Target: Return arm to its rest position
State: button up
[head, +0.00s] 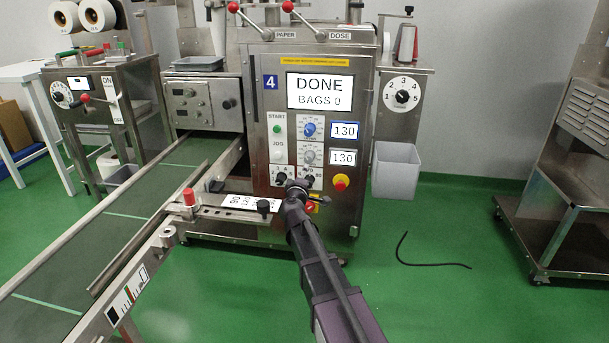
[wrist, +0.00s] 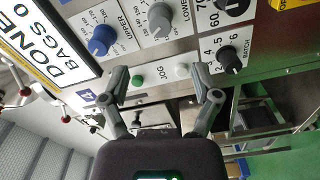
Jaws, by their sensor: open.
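My arm reaches up from the bottom of the head view to the packing machine. My gripper (head: 297,188) is in front of the lower part of the machine's control panel (head: 262,150), overlapping the area of the black knobs. In the wrist view my gripper (wrist: 160,75) has its two fingers spread apart with nothing between them. The green button (wrist: 138,80) and white button (wrist: 181,70) show beyond the fingertips. I cannot tell how wide the gap to the panel is. The panel's screen (head: 320,91) reads DONE, BAGS 0.
A conveyor (head: 105,225) runs from the machine to the lower left, with a red-knobbed bracket (head: 189,196) beside my arm. A red stop button (head: 341,182) is right of my gripper. A grey bin (head: 397,170) hangs at right. A black cable (head: 430,263) lies on otherwise clear green floor.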

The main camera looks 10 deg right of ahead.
jog(key=shift+d, duration=0.1)
jog(key=s+d+f+m+g+h+p, duration=0.1)
jog(key=s+d+f+m+g+p, duration=0.15)
jog(key=s+d+m+g, duration=0.35)
jog(key=s+d+f+m+g+h+p, duration=0.1)
jog(key=s+d+f+m+g+p, duration=0.2)
jog(key=s, duration=0.5)
jog(key=s+a+f+m+g+y+p, duration=0.1)
jog(key=s+a+g+y, duration=0.15)
jog(key=s, duration=0.45)
jog(key=s+a+f+m+g+y+p, duration=0.1)
jog(key=s+f+g+y, duration=0.15)
jog(key=s, duration=0.35)
jog(key=s+a+f+g+y+p, duration=0.1)
jog(key=s+a+g+y, duration=0.15)
jog(key=s, duration=0.45)
notch_tip(320, 180, up, 38)
jog(key=p, duration=3.7)
jog(key=shift+w+d+f+g+p, duration=0.25)
jog(key=shift+d+g+p, duration=0.05)
jog(key=shift+d+g, duration=0.05)
